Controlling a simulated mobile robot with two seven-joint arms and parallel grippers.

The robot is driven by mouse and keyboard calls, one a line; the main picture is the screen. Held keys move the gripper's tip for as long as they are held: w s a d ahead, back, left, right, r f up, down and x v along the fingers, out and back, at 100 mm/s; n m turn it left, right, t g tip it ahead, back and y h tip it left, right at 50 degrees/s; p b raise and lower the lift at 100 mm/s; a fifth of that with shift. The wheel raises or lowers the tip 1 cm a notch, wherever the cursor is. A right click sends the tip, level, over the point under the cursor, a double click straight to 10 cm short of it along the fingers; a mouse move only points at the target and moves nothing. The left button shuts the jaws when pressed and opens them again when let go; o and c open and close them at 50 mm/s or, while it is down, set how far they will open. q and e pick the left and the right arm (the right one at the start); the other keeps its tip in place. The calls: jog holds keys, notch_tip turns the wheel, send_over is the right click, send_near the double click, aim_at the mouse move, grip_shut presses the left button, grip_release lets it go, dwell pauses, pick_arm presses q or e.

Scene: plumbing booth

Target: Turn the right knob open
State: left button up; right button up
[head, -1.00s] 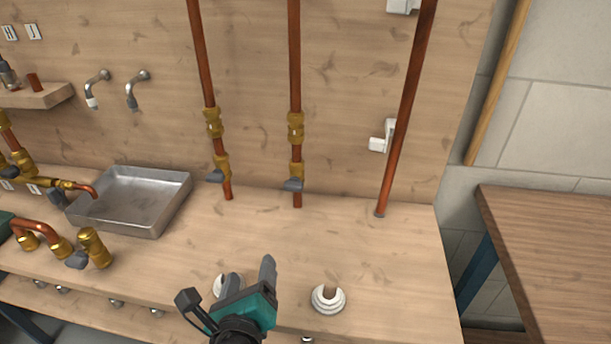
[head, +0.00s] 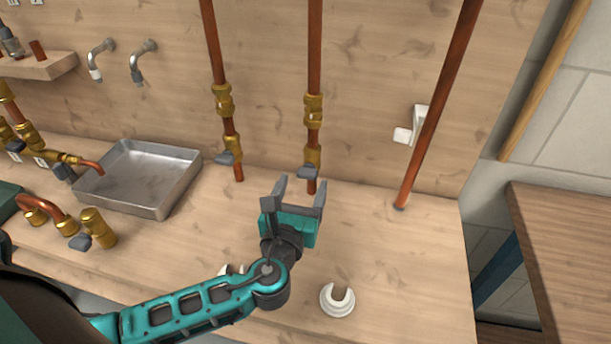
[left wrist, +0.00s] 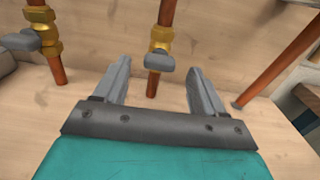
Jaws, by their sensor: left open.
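The right knob (head: 308,172) is a small grey handle on a brass valve near the foot of the middle copper pipe (head: 314,60). In the left wrist view the knob (left wrist: 159,61) lies ahead, between the lines of my two fingers and beyond their tips. I cannot tell whether a finger touches the pipe. The left knob (head: 228,157) sits on the pipe to its left. My right gripper is not in view.
A bare copper pipe (head: 436,105) stands to the right, by a white wall bracket (head: 408,132). A metal tray (head: 140,178) lies left on the wooden bench. A white ring fitting (head: 338,300) sits near the bench front. Brass fittings (head: 97,228) stand far left.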

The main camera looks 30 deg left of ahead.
aim_at(306, 176)
pick_arm(q)
jog(key=shift+x, duration=1.7)
jog(key=c, duration=1.1)
